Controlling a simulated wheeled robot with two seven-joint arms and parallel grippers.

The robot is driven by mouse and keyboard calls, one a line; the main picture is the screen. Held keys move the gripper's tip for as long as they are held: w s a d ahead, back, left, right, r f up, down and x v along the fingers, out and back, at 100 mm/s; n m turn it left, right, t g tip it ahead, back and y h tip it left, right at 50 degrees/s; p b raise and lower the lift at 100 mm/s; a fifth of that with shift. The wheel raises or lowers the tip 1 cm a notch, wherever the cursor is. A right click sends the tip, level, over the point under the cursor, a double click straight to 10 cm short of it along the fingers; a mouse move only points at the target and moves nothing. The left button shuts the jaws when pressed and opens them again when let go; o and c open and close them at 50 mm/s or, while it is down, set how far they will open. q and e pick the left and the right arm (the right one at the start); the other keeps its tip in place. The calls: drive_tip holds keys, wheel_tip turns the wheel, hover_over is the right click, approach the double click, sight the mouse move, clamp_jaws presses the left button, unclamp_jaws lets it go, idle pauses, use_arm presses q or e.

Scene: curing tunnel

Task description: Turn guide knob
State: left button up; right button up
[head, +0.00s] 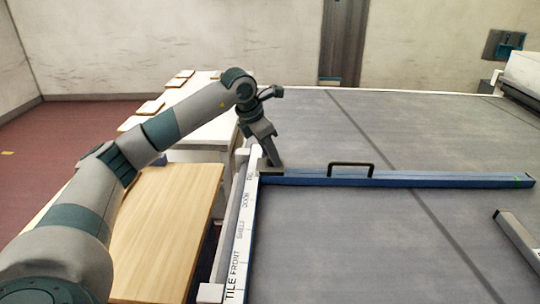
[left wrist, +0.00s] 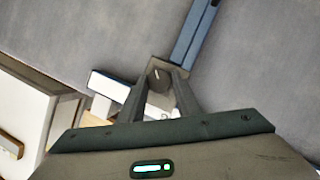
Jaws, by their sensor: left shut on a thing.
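The guide knob (left wrist: 157,78) is a small dark round piece with a pale mark, at the near end of the blue guide bar. My left gripper (left wrist: 160,88) is shut on the knob, its two fingers on either side of it. In the head view my left gripper (head: 272,164) points down at the left end of the guide bar (head: 430,180) and hides the knob. The bar lies across the grey table and carries a black handle (head: 351,164). My right gripper is not in view.
A white lettered rail (head: 238,245) runs along the left edge of the grey table (head: 340,250). A wooden board (head: 165,235) lies left of it. Another bar (head: 518,240) lies at the right. Much of the grey surface is clear.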

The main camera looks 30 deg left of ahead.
use_arm(q)
drive_tip(key=shift+n, duration=0.5)
drive_tip(key=shift+d+n+y+b, duration=0.1)
drive_tip(key=shift+n+y+b, duration=0.25)
drive_tip(key=shift+n+y, duration=0.4)
drive_tip(key=n+y, duration=0.1)
drive_tip(key=n, duration=0.2)
drive_tip(key=n+y+b, duration=0.1)
drive_tip(key=n, duration=0.2)
drive_tip(key=shift+d, duration=0.15)
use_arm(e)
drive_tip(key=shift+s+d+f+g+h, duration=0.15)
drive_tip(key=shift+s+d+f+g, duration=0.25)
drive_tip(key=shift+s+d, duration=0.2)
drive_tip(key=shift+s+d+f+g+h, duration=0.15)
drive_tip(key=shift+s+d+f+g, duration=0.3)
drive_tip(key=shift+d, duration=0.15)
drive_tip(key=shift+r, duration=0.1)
use_arm(q)
drive_tip(key=o, duration=1.1)
drive_tip(key=shift+c, duration=0.2)
